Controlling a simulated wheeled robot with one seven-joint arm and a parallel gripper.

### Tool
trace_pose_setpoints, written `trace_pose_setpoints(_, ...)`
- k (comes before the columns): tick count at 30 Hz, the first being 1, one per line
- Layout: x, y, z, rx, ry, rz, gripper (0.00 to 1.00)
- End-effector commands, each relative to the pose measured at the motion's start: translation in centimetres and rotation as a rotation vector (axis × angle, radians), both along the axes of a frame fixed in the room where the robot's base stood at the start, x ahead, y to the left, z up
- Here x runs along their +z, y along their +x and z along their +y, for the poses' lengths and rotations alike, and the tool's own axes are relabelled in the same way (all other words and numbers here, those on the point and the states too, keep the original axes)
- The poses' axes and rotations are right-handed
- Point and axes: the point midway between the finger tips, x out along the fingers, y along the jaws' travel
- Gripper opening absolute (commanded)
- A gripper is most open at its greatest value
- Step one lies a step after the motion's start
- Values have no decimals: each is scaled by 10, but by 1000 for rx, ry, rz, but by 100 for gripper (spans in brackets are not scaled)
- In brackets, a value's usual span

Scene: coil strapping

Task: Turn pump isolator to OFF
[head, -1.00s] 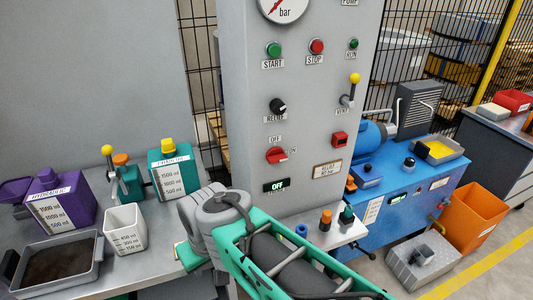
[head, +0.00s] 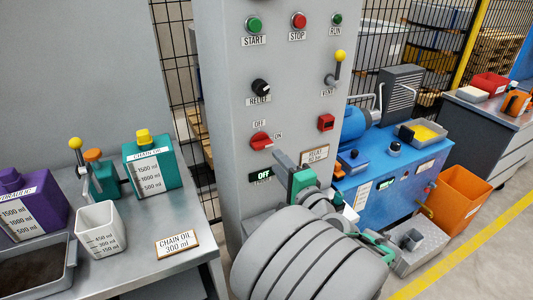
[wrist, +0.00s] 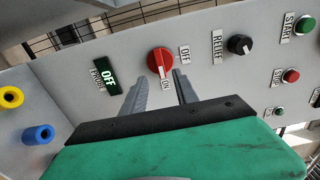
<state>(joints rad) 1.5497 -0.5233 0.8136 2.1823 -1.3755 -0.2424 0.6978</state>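The red rotary isolator knob (head: 261,140) is on the grey panel, with OFF printed above it and ON to its right. In the wrist view the knob (wrist: 160,62) has its white mark turned toward the ON label. My gripper (head: 287,162) is in front of the panel, a little below and right of the knob. In the wrist view the two grey fingers of my gripper (wrist: 160,80) are spread, with nothing between them, and point toward the knob. They look short of it; contact cannot be told. A small display (head: 261,176) below the knob reads OFF.
A black RELIEF knob (head: 261,87) is above the isolator. A blue pump unit (head: 400,170) stands right of the panel. A bench with a white jug (head: 100,229) is at left.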

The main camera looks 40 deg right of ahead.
Motion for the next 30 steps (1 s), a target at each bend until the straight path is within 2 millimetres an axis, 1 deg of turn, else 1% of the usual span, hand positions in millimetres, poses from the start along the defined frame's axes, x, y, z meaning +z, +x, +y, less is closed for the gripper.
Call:
trace_pose_setpoints(4, 2, 20, -4, 7, 0, -1, 35)
trace_pose_setpoints(9, 2, 52, -12, 9, -2, 0, 35)
trace_pose_setpoints(13, 1, 69, -18, 7, -2, 1, 35)
trace_pose_setpoints(16, 1, 73, -20, 3, -4, 1, 35)
trace_pose_setpoints(22, 1, 73, -20, 2, -5, 2, 35)
trace_pose_setpoints(23, 1, 73, -20, 2, -5, 2, 34)
trace_pose_setpoints(30, 1, 73, -20, 3, -5, 2, 14)
